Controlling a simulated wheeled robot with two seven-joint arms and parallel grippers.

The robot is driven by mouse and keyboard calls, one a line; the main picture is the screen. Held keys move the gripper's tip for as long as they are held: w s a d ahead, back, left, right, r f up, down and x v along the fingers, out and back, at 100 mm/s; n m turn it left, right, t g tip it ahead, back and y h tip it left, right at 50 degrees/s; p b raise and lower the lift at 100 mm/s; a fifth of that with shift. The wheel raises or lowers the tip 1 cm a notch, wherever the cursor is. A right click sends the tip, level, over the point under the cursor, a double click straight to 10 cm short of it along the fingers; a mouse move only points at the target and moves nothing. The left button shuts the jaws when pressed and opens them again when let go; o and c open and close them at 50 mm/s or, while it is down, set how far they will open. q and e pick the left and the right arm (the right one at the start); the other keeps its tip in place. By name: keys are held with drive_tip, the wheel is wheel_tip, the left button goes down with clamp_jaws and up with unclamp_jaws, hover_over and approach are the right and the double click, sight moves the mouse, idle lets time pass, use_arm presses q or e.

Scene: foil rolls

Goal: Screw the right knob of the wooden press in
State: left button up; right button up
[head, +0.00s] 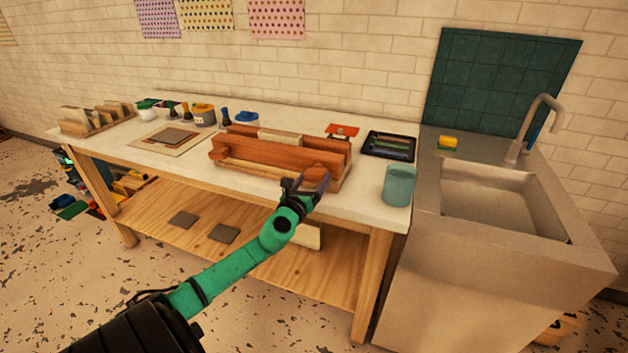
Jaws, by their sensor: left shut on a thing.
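The wooden press (250,142) is a reddish-brown block frame on the white tabletop, near the front edge, with a pale strip between its jaws. Its left knob (220,153) shows on the front face. Its right knob (317,171) is at the front right and is partly covered by my gripper. My left gripper (308,184) reaches up from below and is shut on the right knob. How deep the knob sits cannot be told. My right gripper is not in view.
A teal cup (398,186) stands to the right of the press. A black tray (389,146) and a red-orange item (342,131) lie behind. Jars and a board (169,139) are to the left. A sink (500,200) adjoins the table at right.

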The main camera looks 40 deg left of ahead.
use_arm(q)
drive_tip(key=shift+f, duration=0.35)
drive_tip(key=o, duration=1.1)
drive_tip(key=shift+o, duration=0.3)
drive_tip(key=shift+s+r, duration=0.3)
drive_tip(key=shift+r, duration=0.05)
drive_tip(key=shift+s+d+f, duration=0.1)
drive_tip(key=shift+s+d, duration=0.05)
drive_tip(key=shift+s, duration=0.2)
drive_tip(key=b+v, duration=0.1)
drive_tip(key=v, duration=1.3)
drive_tip(key=shift+b, duration=0.4)
drive_tip(key=shift+w, duration=0.1)
